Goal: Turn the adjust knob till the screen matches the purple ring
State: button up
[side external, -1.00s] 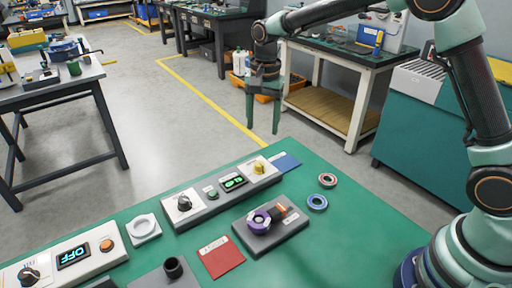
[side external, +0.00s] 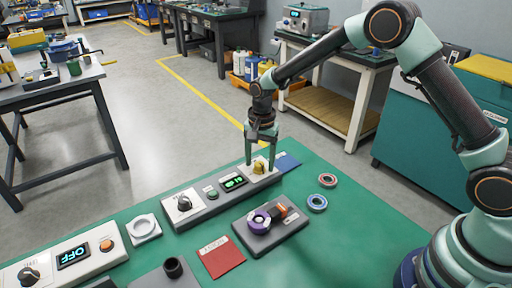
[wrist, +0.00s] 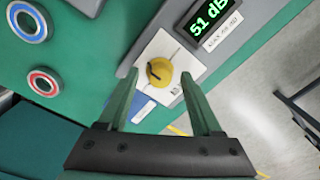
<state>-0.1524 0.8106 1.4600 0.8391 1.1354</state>
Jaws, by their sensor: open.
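The yellow adjust knob (side external: 258,167) sits on a white plate at the far end of a grey control panel. It has a dark pointer line in the wrist view (wrist: 159,71). My gripper (side external: 260,169) is open, with its green fingers pointing down on either side of the knob; they also flank it in the wrist view (wrist: 158,74). I cannot tell whether they touch it. The purple ring (side external: 259,221) is on a grey block beside an orange part.
A red-rimmed ring (side external: 327,180) and a blue ring (side external: 317,203) lie on the green bench right of the panel. A black knob (side external: 184,203), a red card (side external: 222,257) and a blue card (side external: 287,162) are nearby. Another panel (side external: 105,236) reads OFF at left.

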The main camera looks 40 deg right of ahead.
grip_shut()
jog(key=shift+n, duration=0.3)
jog(key=n, duration=0.3)
jog(key=shift+n, duration=0.3)
jog(key=n, duration=0.3)
jog(key=shift+n, duration=0.3)
jog(key=n, duration=0.3)
jog(key=shift+d, duration=0.1)
jog(key=shift+n+g, duration=0.3)
jog(key=shift+n, duration=1.5)
